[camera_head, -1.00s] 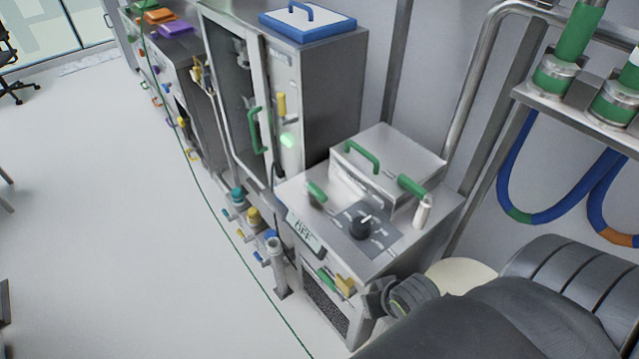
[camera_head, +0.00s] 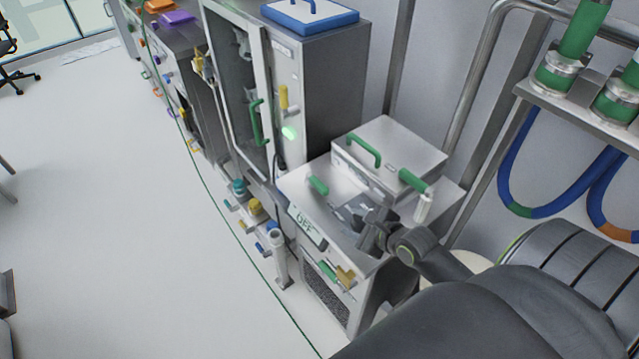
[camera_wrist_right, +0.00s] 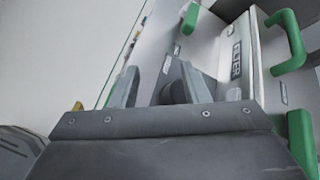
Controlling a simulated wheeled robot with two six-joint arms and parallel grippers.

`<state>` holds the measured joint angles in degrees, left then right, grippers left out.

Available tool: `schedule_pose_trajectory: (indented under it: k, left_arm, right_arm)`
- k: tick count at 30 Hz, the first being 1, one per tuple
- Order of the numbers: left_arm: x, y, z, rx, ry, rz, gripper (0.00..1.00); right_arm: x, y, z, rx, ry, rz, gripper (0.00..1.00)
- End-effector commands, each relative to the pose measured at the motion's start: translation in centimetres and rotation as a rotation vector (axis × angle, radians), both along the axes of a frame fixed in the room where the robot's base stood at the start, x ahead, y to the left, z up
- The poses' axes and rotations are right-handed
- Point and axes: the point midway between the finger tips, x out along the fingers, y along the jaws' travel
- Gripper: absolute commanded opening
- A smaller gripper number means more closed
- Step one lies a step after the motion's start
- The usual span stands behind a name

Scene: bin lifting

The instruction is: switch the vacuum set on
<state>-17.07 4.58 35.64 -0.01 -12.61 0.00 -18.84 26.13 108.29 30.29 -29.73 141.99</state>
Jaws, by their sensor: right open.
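The vacuum set is a steel cabinet (camera_head: 345,262) with a slanted top, and its front display (camera_head: 306,228) reads OFF. My right gripper (camera_head: 348,212) is over the dark control panel on its top, where the round black knob sits. The arm and gripper hide the knob in the head view. In the right wrist view the two grey fingers (camera_wrist_right: 160,82) are apart, with a dark shape, probably the knob, between or just beyond them. I cannot tell whether they touch it. My left gripper is not in view.
A steel box marked FILTER (camera_wrist_right: 238,55) with green handles stands behind the panel; it also shows in the head view (camera_head: 395,150). A tall glass-door cabinet (camera_head: 340,90) stands at the left.

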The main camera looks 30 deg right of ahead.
Motion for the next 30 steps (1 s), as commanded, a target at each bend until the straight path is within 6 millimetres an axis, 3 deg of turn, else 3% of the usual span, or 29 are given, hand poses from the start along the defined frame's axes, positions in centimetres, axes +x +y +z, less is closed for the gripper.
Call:
schedule_pose_trajectory:
  k: [6, 10, 17, 30]
  left_arm:
    - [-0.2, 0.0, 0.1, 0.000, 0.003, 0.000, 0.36]
    - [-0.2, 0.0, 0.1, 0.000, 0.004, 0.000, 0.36]
    - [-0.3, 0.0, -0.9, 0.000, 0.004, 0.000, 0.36]
    - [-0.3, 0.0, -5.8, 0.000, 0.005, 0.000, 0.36]
  right_arm:
    - [2.3, -2.4, 1.4, 0.356, -0.073, -0.205, 0.42]
    - [2.9, -3.1, 1.9, 0.472, -0.097, -0.264, 0.42]
    - [4.5, -3.3, 1.2, 0.522, -0.107, -0.286, 0.42]
    - [12.0, -2.6, -2.2, 0.518, -0.106, -0.284, 0.42]
